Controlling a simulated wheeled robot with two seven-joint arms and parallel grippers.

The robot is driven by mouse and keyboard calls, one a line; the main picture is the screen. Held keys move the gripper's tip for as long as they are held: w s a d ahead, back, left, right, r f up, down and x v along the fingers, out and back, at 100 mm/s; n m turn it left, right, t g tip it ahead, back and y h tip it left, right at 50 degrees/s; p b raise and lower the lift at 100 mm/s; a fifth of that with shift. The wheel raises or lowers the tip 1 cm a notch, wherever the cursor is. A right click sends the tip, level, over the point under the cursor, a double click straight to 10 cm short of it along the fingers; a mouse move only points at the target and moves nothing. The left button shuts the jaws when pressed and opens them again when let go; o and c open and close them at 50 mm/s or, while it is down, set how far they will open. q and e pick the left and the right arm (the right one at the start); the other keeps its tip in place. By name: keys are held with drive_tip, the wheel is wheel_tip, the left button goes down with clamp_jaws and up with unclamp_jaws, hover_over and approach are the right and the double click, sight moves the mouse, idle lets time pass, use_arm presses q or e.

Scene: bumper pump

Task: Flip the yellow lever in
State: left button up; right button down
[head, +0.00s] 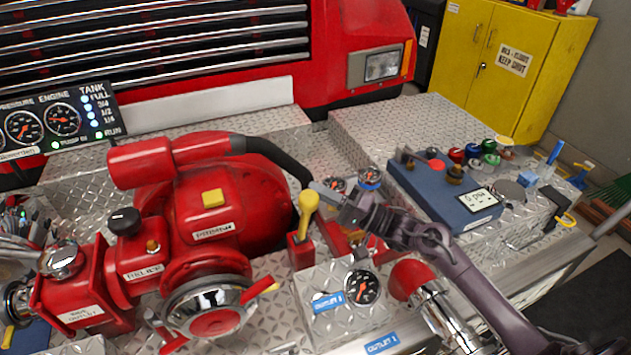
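The yellow lever (307,206) has a rounded knob on a thin stem. It stands roughly upright in a red bracket (300,250) to the right of the red pump. My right gripper (318,189) comes in from the right with its tips beside the top of the lever's knob. Whether the tips touch the knob, and whether they are apart or closed, I cannot tell.
The red pump (235,185) and its dark hose (280,160) stand close left of and behind the lever. A gauge box (340,310) is in front of it. Small gauges and a blue box (440,185) lie to the right. A yellow cabinet (505,65) stands behind.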

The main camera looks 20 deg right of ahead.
drive_tip(key=shift+s+a+f+n+y, duration=0.1)
drive_tip(key=shift+s+f+n+y, duration=0.35)
drive_tip(key=shift+s, duration=0.4)
